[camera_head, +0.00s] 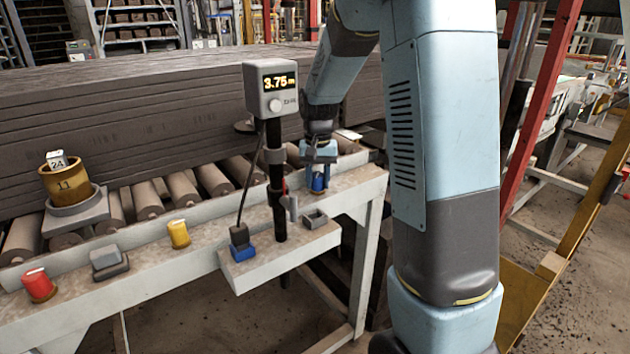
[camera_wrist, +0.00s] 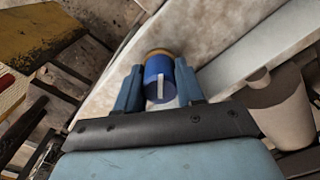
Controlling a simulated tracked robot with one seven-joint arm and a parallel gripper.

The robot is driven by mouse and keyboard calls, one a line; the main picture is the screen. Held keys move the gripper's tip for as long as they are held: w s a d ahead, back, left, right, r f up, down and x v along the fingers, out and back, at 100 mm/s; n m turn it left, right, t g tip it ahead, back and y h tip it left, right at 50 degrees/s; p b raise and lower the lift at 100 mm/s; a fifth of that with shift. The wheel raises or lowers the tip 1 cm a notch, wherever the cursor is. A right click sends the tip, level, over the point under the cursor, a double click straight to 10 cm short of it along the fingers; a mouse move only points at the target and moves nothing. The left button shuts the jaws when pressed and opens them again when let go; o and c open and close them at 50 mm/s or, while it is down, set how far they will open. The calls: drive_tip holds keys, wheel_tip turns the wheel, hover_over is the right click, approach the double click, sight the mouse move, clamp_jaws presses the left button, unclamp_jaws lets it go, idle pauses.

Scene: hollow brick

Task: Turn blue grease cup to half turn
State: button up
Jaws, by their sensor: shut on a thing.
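The blue grease cup (camera_wrist: 158,84) stands between the two fingers of my gripper (camera_wrist: 159,88) in the wrist view. It has a white mark on its blue cap and a brass-coloured rim at its far side. The fingers are shut on the cap, one on each side. In the head view the blue grease cup (camera_head: 318,183) shows partly between the fingers of my gripper (camera_head: 319,180), at the right end of the pale bench. The lower part of the cup is hard to make out there.
A red cup (camera_head: 39,285) and a yellow cup (camera_head: 179,234) stand on the bench (camera_head: 130,285) to the left. A grey block (camera_head: 108,261) sits between them. A display post (camera_head: 271,88) reading 3.75 m rises left of my gripper. Rollers (camera_head: 148,199) run behind.

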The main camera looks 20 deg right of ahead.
sight(318, 175)
drive_tip(key=m, duration=0.4)
drive_tip(key=shift+s+f+m, duration=0.15)
drive_tip(key=shift+s+m, duration=0.05)
drive_tip(key=shift+m, duration=1.9)
drive_tip(key=o, duration=0.8)
drive_tip(key=shift+c, duration=0.2)
drive_tip(key=shift+w, duration=0.1)
drive_tip(key=shift+r, duration=0.35)
wheel_tip(318, 175, up, 13)
